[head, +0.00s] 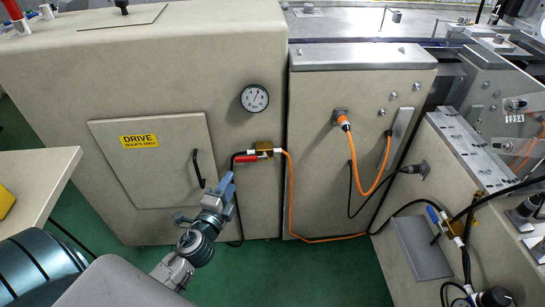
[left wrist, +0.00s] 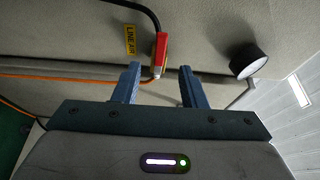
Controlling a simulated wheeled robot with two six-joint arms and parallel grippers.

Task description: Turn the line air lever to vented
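The line air lever (head: 246,158) is a red handle beside a brass valve (head: 264,149) on the beige cabinet. In the head view it lies about level, pointing left along the pipe. The left wrist view shows the red lever (left wrist: 161,50) next to a yellow LINE AIR label (left wrist: 130,40). My left gripper (head: 228,181) is just below and left of the valve. In the left wrist view its two blue fingers stand apart (left wrist: 161,84), with the lever end ahead of the gap. I see nothing held, and contact cannot be told. My right gripper is not in view.
A pressure gauge (head: 255,98) sits above the valve. A black door handle (head: 198,168) projects close to the left gripper. An orange hose (head: 290,205) runs down from the valve. Another valve with a blue lever (head: 433,214) is at right.

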